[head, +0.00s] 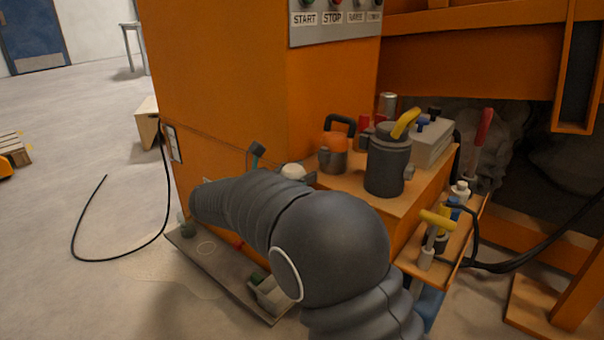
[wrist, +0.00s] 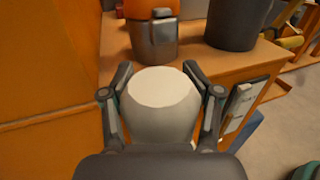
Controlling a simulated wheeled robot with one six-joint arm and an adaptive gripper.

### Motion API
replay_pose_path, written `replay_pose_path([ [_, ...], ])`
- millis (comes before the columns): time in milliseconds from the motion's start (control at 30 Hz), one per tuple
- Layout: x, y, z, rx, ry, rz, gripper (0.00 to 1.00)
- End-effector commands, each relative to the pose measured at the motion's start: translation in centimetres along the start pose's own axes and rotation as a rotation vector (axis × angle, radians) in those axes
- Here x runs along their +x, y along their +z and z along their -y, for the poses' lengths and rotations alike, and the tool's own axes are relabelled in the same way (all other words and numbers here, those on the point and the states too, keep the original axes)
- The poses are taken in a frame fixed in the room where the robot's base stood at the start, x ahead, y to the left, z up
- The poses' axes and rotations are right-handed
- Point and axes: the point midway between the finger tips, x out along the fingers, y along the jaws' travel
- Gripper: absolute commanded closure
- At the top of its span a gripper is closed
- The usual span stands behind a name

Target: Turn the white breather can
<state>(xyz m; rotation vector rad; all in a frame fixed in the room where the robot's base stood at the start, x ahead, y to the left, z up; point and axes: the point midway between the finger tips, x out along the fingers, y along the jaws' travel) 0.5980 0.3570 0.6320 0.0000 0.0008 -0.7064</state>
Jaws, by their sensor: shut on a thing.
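The white breather can (wrist: 163,98) is in the middle of the wrist view, with a pale flat top and a rounded body. My gripper (wrist: 163,88) is shut on it, one finger against each side. The can's lower part is hidden behind my gripper's palm. In the head view only the top of the white can (head: 293,171) shows above my dark arm, in front of the orange cabinet. My gripper's fingers are mostly hidden there by my arm.
Behind the can is a wooden shelf (head: 405,203) with an orange-and-grey pot (head: 333,155), a dark canister (head: 388,165) and a grey battery box (head: 432,145). A grey tray (head: 215,262) lies low beside my arm. A black cable (head: 120,258) loops on open floor at left.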

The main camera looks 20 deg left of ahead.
Motion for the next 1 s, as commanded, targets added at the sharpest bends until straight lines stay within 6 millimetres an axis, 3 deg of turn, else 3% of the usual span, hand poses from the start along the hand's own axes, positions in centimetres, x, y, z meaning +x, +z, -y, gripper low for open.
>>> replay_pose_path([
  [1000, -0.2, 0.04, -0.31, 0.001, 0.107, 0.001, 0.75],
])
